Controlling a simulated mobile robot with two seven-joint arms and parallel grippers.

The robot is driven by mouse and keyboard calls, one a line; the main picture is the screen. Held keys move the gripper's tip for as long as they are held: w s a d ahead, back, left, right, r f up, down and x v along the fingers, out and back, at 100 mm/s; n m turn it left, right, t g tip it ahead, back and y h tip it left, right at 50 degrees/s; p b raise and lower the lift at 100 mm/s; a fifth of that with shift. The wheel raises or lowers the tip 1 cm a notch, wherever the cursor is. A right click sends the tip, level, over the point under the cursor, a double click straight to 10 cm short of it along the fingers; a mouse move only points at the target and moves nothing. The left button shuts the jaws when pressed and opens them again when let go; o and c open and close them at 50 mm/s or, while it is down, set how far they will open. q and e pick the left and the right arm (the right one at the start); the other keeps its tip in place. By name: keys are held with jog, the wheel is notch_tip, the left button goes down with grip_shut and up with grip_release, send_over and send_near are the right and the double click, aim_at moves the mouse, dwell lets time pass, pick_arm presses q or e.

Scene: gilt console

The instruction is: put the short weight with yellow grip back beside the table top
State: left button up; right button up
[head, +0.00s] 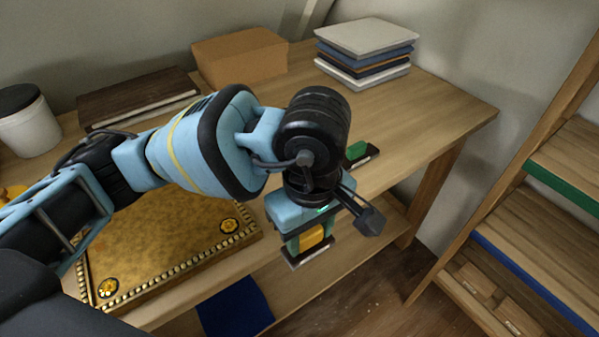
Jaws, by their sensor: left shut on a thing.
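My left gripper (309,240) is shut on the short weight with yellow grip (313,236). The weight's dark base with a pale label hangs below the fingers, seen against the table's front edge; its exact height is hard to tell. The gilt table top (165,235), with a beaded border and gold rosettes, lies flat on the wooden table to the left of the held weight. My left arm crosses above it and hides part of it. My right gripper is not in view.
A green-gripped weight (358,153) stands on the wooden table (425,120) behind my gripper. Stacked books or boards (366,52), a cardboard box (240,55), a brown board (138,96) and a white pot (27,122) line the back. A shelf rack (530,225) stands right.

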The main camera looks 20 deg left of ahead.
pick_arm(q)
jog(key=shift+d+r, duration=0.1)
jog(key=shift+d, duration=0.05)
jog(key=shift+w+a, duration=0.25)
jog(key=w+a, duration=0.2)
jog(key=w, duration=0.2)
jog(key=w+a+f, duration=0.1)
jog(key=w+a, duration=0.1)
jog(key=w, duration=0.2)
jog(key=w+a+p, duration=0.1)
jog(key=w+a, duration=0.2)
jog(key=w, duration=0.1)
jog(key=shift+w+a+f, duration=0.1)
jog(key=shift+w+f, duration=0.05)
jog(key=shift+w, duration=0.1)
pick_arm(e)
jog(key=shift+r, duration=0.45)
pick_arm(q)
jog(key=shift+w+a, duration=0.2)
jog(key=shift+w, duration=0.1)
notch_tip(320, 180, down, 3)
jog(key=shift+f, duration=0.3)
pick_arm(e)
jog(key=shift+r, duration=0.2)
pick_arm(q)
jog(key=shift+f, duration=0.1)
